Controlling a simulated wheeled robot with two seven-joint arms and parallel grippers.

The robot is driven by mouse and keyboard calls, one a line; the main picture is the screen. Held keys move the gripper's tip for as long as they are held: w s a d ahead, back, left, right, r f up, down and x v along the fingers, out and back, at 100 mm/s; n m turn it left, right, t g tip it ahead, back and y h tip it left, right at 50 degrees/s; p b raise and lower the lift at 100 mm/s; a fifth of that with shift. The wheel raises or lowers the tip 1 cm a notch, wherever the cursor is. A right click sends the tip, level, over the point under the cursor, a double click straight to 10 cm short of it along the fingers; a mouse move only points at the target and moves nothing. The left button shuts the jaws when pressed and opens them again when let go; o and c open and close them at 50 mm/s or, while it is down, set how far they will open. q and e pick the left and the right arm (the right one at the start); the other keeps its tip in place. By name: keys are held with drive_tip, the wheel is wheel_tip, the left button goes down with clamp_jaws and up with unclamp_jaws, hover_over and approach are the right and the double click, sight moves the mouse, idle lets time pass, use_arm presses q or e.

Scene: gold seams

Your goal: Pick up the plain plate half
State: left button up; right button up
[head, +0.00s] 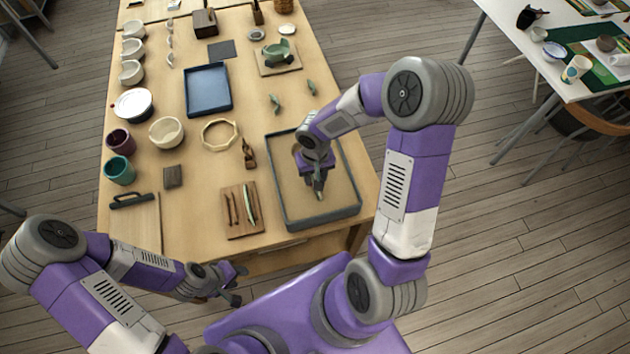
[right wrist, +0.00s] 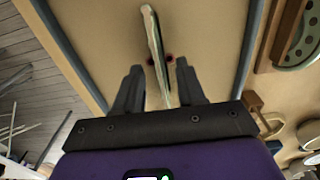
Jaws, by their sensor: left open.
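A thin, pale green-grey piece (right wrist: 153,35), probably the plain plate half, stands edge-on in the sand-coloured bed of a grey-rimmed tray (head: 352,208). Its face is turned away, so I cannot tell whether it is plain. My right gripper (head: 319,190) is over the tray, pointing down. In the right wrist view its two fingers (right wrist: 158,68) are apart, one on each side of the piece, with a gap showing to each. In the head view the gripper mostly hides the piece. My left gripper (head: 239,285) is open and empty in front of the table's front edge.
Left of the tray lie a wooden board (head: 236,228) with slim tools, a small brown figure-like item (head: 249,154) and a pale ring (head: 220,134). A blue tray (head: 208,110) and small green shards (head: 276,103) lie farther back. Bowls and cups line the left side.

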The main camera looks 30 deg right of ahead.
drive_tip(key=shift+f+b, duration=0.3)
drive_tip(key=shift+b, duration=0.1)
idle(0.5)
clamp_jaws()
